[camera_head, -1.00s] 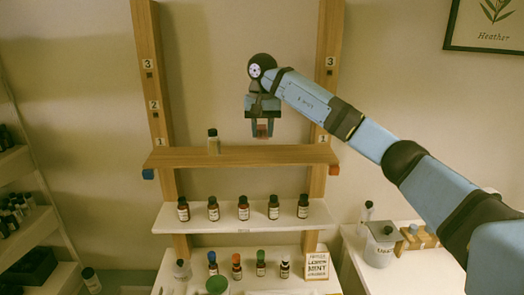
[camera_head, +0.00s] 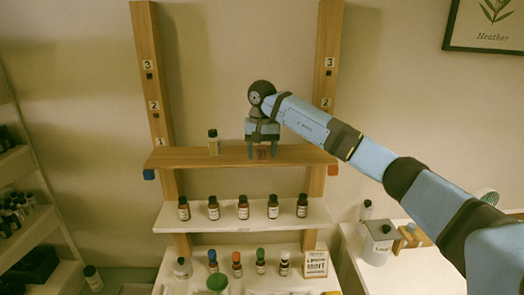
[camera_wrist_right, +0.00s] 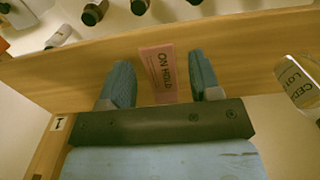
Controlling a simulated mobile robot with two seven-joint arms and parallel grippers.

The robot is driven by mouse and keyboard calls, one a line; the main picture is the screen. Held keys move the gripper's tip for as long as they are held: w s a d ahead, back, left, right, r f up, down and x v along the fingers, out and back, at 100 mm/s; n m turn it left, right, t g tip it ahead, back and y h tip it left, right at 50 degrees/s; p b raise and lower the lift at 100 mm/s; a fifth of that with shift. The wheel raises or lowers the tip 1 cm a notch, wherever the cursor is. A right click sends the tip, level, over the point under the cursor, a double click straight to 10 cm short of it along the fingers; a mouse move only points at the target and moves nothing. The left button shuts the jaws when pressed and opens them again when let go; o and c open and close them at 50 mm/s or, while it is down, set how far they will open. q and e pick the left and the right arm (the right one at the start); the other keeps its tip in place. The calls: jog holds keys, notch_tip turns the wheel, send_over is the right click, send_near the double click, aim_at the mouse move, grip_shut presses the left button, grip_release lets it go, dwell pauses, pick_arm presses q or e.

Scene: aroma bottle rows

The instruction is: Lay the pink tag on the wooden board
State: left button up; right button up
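The pink tag (camera_wrist_right: 158,72), printed "ON HOLD", lies on the wooden board (camera_head: 310,154) near its middle right. It shows small in the head view (camera_head: 263,153). My right gripper (camera_head: 262,156) is low over the board with one finger on each side of the tag. In the right wrist view, the open fingers (camera_wrist_right: 160,62) stand apart from the tag, with a gap on both sides. My left gripper is not in view.
A pale bottle (camera_head: 213,143) stands on the board to the left of the gripper. Several brown bottles stand on the white shelf (camera_head: 320,214) below. Wooden uprights (camera_head: 147,70) rise at both ends of the board.

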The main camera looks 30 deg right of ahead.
aim_at(262, 157)
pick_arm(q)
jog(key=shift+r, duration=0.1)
pick_arm(e)
jog(key=shift+r, duration=0.35)
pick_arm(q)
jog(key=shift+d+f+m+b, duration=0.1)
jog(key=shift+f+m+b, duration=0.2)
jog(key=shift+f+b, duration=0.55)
pick_arm(e)
notch_tip(262, 157, up, 11)
jog(key=shift+r, duration=0.2)
